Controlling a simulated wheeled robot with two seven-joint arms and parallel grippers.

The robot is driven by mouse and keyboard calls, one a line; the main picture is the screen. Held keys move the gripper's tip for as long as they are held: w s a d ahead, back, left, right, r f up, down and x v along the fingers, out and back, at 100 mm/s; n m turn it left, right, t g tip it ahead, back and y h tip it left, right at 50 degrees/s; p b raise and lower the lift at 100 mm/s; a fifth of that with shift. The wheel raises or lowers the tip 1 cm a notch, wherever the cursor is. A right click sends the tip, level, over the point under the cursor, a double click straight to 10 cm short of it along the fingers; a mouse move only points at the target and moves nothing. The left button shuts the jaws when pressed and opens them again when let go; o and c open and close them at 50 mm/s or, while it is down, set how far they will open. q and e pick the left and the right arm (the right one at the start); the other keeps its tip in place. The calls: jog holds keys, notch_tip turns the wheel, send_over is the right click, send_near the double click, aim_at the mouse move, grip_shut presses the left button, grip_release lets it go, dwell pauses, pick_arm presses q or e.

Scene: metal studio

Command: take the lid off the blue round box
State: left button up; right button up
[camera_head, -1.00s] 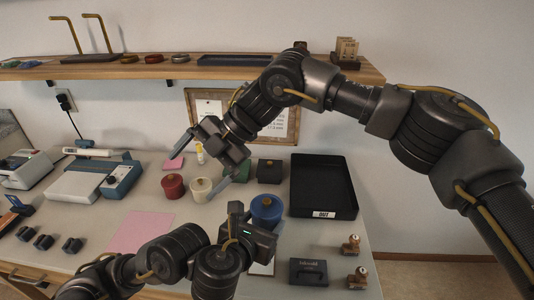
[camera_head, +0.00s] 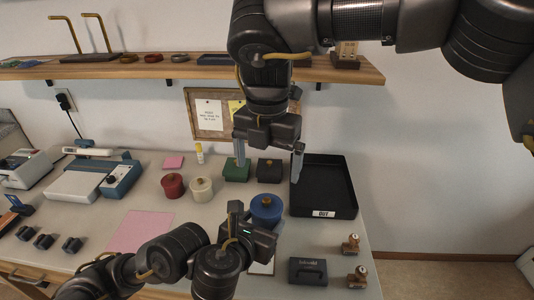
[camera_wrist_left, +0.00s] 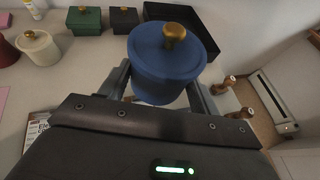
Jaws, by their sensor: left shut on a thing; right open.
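The blue round box (camera_head: 266,210) has a lid with a gold knob and stands on the table. It shows large in the left wrist view (camera_wrist_left: 165,75), lid on, gold knob (camera_wrist_left: 174,33) on top. My left gripper (camera_wrist_left: 160,88) is shut around the body of the box, a finger on each side. In the head view my left gripper (camera_head: 250,226) is in front of the box and hides part of it. My right gripper (camera_head: 268,155) is open and empty, pointing down above and behind the box, its fingers spread wide apart.
A black tray (camera_head: 353,205) labelled OUT lies right of the box. Red (camera_head: 172,186) and cream (camera_head: 202,190) round boxes stand to the left. Green (camera_head: 236,171) and black (camera_head: 269,171) boxes stand behind. Wooden stamps (camera_head: 351,244) are at front right. A shelf (camera_head: 150,70) runs above.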

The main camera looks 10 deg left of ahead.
aim_at(267, 200)
notch_tip(267, 200, down, 10)
jog(key=shift+f, duration=0.1)
dwell(0.4)
jog(key=c, duration=1.2)
jog(key=shift+o, duration=0.2)
jog(key=shift+r, duration=0.3)
jog(key=shift+r, duration=0.85)
